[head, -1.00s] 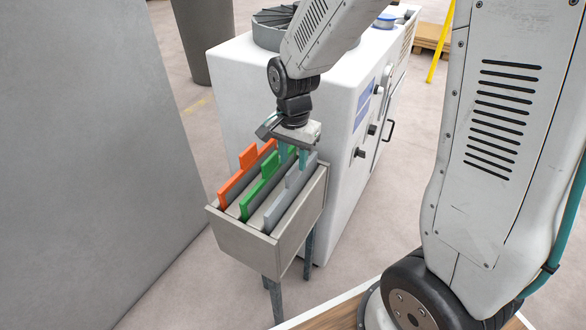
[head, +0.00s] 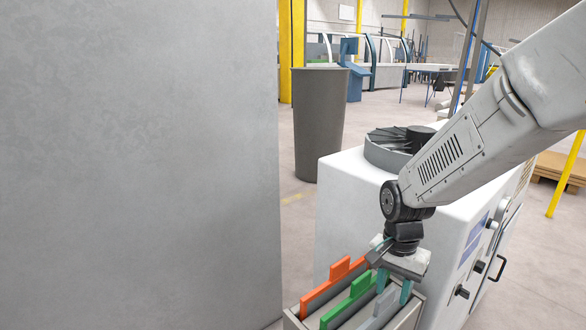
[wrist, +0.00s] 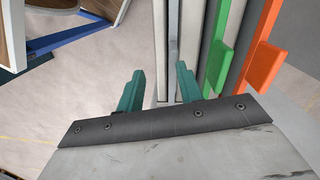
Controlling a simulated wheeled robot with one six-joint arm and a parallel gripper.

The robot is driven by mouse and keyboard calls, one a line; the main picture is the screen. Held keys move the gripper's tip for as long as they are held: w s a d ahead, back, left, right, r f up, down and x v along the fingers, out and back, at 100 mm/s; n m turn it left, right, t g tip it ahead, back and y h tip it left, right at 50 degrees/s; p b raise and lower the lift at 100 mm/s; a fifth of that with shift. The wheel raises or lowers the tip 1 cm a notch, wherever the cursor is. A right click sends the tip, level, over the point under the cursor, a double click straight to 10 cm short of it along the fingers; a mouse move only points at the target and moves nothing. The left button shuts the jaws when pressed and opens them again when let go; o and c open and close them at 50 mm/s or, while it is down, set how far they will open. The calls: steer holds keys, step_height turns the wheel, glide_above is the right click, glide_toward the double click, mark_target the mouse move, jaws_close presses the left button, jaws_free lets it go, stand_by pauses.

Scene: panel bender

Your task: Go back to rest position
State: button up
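My gripper (head: 393,284) hangs fingers-down over the grey rack (head: 292,318), close above its grey plate (head: 378,304). In the wrist view its two teal fingers (wrist: 160,88) are spread apart, with no object clamped between them. The grey plate's edge (wrist: 174,45) shows beyond the fingers, nearer the right one. An orange plate (head: 335,280) and a green plate (head: 350,298) stand in the other slots, left of the grey one. The lower part of the rack is cut off in the head view.
A white machine (head: 345,205) with a dark round top stands right behind the rack. A large grey wall or panel (head: 140,160) fills the left. A dark bin (head: 319,125) stands behind. Open floor lies between bin and panel.

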steer(key=s+d+r+n+t, duration=0.1)
steer(key=s+r+n, duration=0.3)
steer(key=s+r, duration=0.4)
steer(key=s+d+r+n+t, duration=0.1)
steer(key=s+d+r+n, duration=0.1)
steer(key=s+r+n, duration=0.2)
steer(key=shift+s+r+n, duration=0.3)
steer(key=shift+s+r, duration=1.6)
steer(key=shift+s, duration=2.15)
